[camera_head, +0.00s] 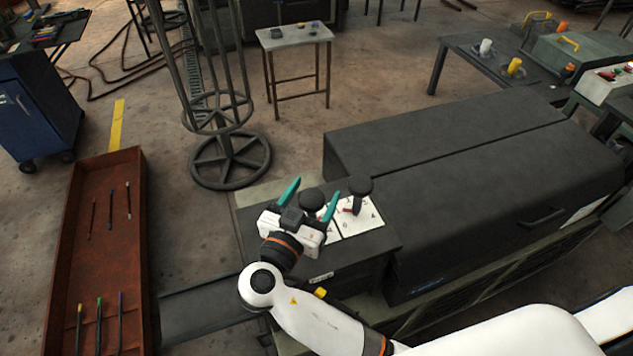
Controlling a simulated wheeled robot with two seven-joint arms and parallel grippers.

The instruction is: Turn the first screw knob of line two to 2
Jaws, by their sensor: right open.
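Two black screw knobs stand on the dark machine top, each by a white dial plate. One knob (312,200) is at the left, partly hidden by my right gripper; the other knob (358,186) is at the right, with a red mark beside it. Digits on the right dial plate (368,219) are small, with a 4 showing. My right gripper (316,187), with teal fingertips, is open. In the picture its fingers lie on either side of the left knob; I cannot tell whether they touch it. I cannot tell which knob is the first of line two.
A large dark machine housing (470,165) rises right behind the knobs. A rust-red tray (75,255) with several thin rods lies at the left. A round-based metal stand (230,162) and a small table (293,35) are behind. Floor between them is clear.

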